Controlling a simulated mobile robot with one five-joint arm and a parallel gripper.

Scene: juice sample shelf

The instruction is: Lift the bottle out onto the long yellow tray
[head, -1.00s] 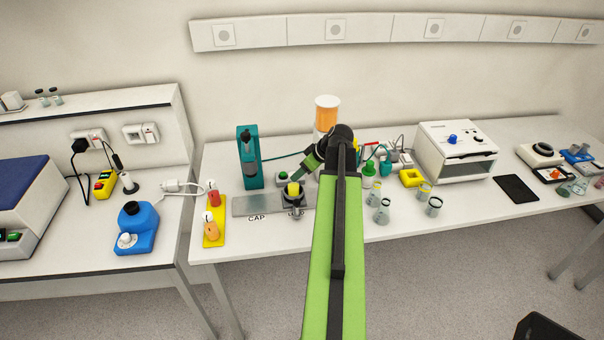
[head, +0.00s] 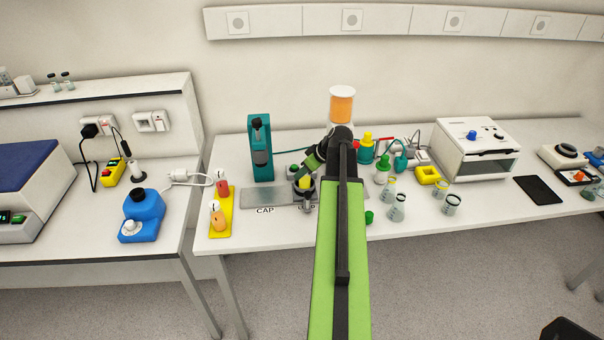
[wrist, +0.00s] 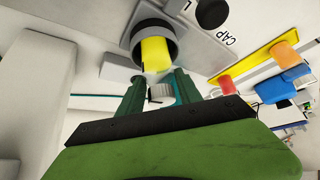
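The bottle (head: 305,183) shows yellow and stands in a dark round holder on the grey plate marked CAP. In the wrist view its yellow body (wrist: 155,54) sits inside the dark ring, and a pale ribbed piece, seemingly its cap, shows between my fingers. My gripper (wrist: 159,91) looks open, with one finger on each side of that piece; contact cannot be told. In the head view my gripper (head: 307,171) is at the bottle, partly hidden by my arm. The long yellow tray (head: 229,212) lies left of the plate, holding a red and an orange bottle.
A teal stand (head: 261,148) rises behind the plate. A tall orange-filled container (head: 342,105) stands behind my arm. Small glass beakers (head: 397,208), a yellow block (head: 428,174) and a white oven-like box (head: 475,153) are to the right. The bench edge is in front.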

